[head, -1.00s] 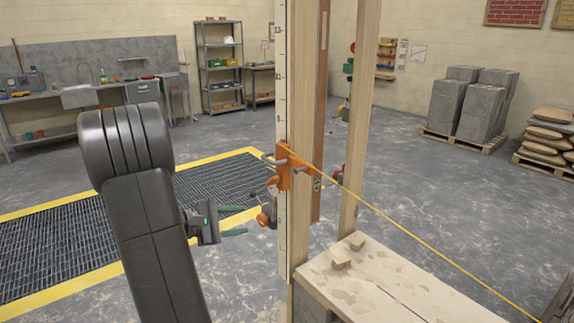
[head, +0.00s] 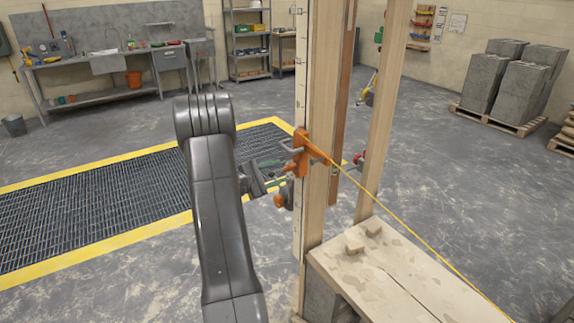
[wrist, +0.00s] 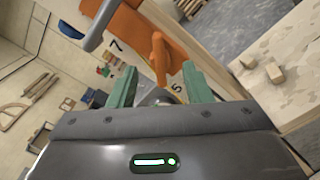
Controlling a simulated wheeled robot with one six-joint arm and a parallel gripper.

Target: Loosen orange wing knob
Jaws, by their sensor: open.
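In the head view, my gripper (head: 275,174) is close left of the clamp.
A yellow string (head: 400,224) runs from the clamp down to the right. A board (head: 385,262) with small blocks juts out right of the post. Another wooden post (head: 385,110) stands behind. A floor grating (head: 90,205) lies left; open floor surrounds it.

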